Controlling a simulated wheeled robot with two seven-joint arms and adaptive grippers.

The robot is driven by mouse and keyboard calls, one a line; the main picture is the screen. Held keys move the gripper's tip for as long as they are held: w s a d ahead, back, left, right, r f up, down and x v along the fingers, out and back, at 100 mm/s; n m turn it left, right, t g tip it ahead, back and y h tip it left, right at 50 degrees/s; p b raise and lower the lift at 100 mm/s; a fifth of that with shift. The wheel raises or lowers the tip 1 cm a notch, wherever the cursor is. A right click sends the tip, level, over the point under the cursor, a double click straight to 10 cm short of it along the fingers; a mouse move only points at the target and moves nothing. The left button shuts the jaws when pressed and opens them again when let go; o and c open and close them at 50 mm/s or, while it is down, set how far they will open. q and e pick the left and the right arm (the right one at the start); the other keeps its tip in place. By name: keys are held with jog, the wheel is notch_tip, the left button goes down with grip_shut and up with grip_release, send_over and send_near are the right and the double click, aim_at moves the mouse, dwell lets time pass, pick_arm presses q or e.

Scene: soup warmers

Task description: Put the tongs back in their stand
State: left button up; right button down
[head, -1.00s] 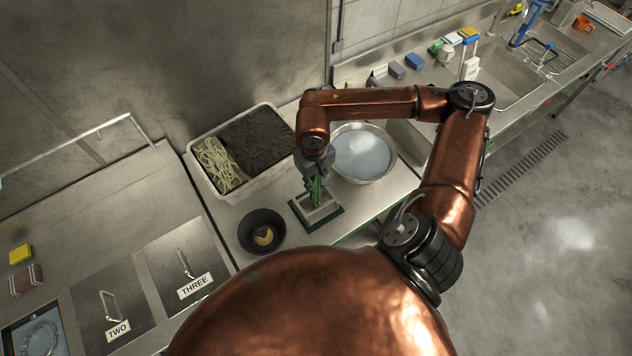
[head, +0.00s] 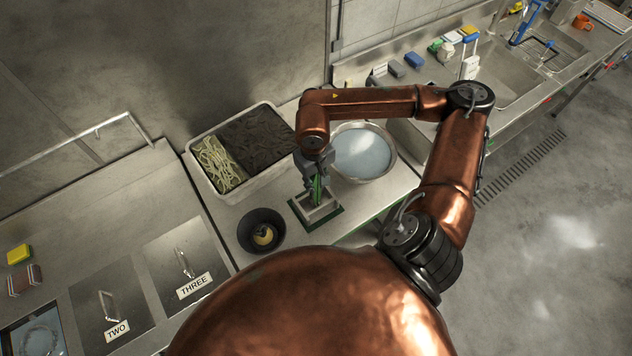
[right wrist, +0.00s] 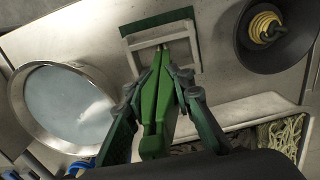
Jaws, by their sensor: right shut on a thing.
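The tongs (right wrist: 151,117) are green with pale tips and sit between the fingers of my right gripper (right wrist: 158,92), which is shut on them. In the right wrist view the tips reach the white frame of the stand (right wrist: 143,43), which has a green base. In the head view the tongs (head: 317,188) point down at the stand (head: 330,213), and my right gripper (head: 316,180) is above it. I cannot tell how deep the tips sit in the frame. My left gripper is not in view.
A black bowl with a yellow item (head: 250,220) is left of the stand. A round steel pan of pale liquid (head: 392,165) is close on the right. A white tray of noodles and dark food (head: 240,195) lies behind. Lidded warmers (head: 115,318) fill the left counter.

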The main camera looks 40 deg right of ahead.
jog(key=c, duration=1.6)
grip_release()
jog(key=shift+o, duration=1.4)
